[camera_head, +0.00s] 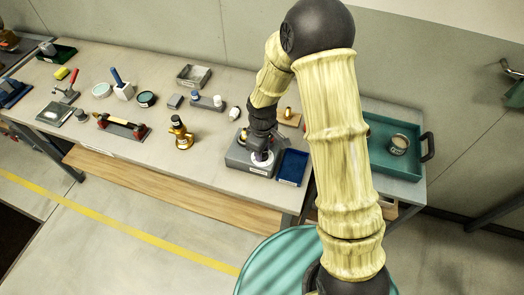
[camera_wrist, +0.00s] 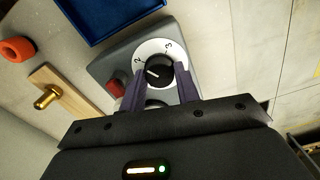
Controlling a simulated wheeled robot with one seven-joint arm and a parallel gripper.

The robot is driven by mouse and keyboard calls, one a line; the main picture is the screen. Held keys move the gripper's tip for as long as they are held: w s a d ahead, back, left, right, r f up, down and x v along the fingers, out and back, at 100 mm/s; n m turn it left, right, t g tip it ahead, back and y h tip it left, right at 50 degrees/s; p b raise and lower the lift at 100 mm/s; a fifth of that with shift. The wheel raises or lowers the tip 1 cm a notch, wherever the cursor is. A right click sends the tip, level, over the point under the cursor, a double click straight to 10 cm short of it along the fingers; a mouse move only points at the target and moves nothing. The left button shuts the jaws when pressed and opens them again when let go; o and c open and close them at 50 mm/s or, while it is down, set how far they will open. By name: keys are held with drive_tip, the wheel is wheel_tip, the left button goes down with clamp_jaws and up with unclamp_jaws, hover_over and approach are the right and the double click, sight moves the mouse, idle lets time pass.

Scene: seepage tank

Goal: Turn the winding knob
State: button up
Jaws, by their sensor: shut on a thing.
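The winding knob (camera_wrist: 158,70) is a small black knob with a pale pointer line, on a white round dial (camera_wrist: 158,47) marked with numerals such as 2 and 3. The dial sits on a grey box (camera_wrist: 108,66) with a red button (camera_wrist: 116,88). My gripper (camera_wrist: 160,75) has its two dark purple fingers on either side of the knob and is shut on it. In the head view, my gripper (camera_head: 262,157) points down at the grey box (camera_head: 238,158) on the bench. The knob is mostly hidden there by the gripper.
A blue tray (camera_head: 292,167) stands right beside the box. A wooden block with a brass peg (camera_wrist: 47,97) and an orange ring (camera_wrist: 17,49) lie near it. A brass-coloured device (camera_head: 181,133) stands to the left. A teal tray (camera_head: 412,165) is at the right.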

drive_tip(key=m, duration=0.3)
drive_tip(key=shift+w+m+b, duration=0.1)
drive_tip(key=shift+m+b, duration=0.25)
drive_tip(key=shift+m, duration=0.05)
drive_tip(key=m, duration=0.3)
drive_tip(key=shift+r+m, duration=0.1)
drive_tip(key=shift+m, duration=0.2)
drive_tip(key=m, duration=0.3)
drive_tip(key=shift+m, duration=2.1)
drive_tip(key=o, duration=1)
drive_tip(key=shift+c, duration=0.2)
